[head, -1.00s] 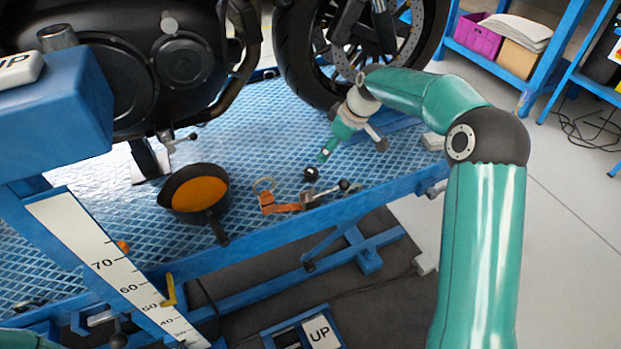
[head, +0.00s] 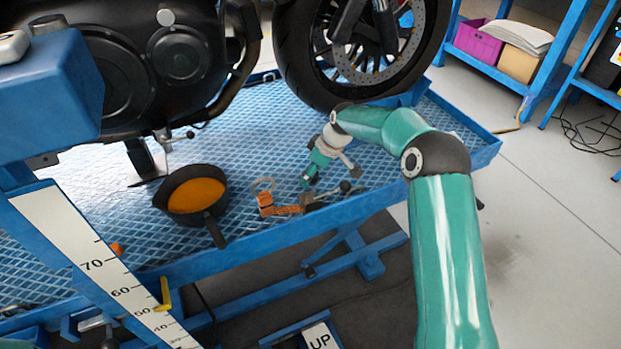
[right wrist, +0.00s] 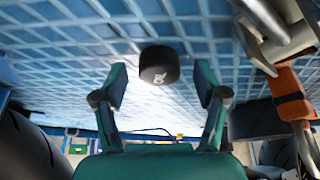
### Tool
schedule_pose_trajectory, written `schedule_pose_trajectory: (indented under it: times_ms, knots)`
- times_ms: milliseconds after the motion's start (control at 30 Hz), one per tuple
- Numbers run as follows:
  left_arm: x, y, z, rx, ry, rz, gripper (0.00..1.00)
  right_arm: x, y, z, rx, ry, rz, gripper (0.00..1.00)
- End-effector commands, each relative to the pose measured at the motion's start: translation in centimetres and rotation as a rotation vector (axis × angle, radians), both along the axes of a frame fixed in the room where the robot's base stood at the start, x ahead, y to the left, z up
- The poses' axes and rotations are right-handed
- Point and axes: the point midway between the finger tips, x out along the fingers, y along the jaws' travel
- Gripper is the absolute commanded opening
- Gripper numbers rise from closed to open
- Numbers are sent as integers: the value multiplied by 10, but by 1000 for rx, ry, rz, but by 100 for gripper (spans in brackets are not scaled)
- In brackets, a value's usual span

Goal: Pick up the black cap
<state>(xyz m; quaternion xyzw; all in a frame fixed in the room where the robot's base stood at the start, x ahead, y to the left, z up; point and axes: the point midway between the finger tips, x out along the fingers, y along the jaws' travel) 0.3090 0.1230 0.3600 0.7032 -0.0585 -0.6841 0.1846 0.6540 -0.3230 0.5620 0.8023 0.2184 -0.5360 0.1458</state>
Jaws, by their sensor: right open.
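The black cap (right wrist: 158,65), a short cylinder with white lettering on its side, shows in the right wrist view on the blue mesh-patterned platform. My right gripper (right wrist: 161,72) is open, with one finger on each side of the cap and a visible gap at both sides. In the head view my right gripper (head: 308,182) is low over the blue platform (head: 240,130), and I cannot make out the cap there; the gripper seems to cover it. My left gripper is not in view.
An orange-handled tool (head: 282,210) lies close beside the right gripper, near the platform's front edge. The motorcycle's front wheel (head: 300,60) stands behind. The platform between pan and wheel is mostly clear.

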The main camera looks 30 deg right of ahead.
Motion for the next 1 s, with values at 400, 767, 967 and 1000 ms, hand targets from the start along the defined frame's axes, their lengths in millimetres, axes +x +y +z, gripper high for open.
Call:
schedule_pose_trajectory:
  times_ms: [400,767,967,1000]
  knots:
    - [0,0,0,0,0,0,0,0,0,0,0,-1,-1,37]
    - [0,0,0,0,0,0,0,0,0,1,0,-1,-1,18]
    - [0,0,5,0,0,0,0,1,0,14,-1,-4,-1,18]
    - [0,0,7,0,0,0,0,1,0,20,-1,-4,0,18]
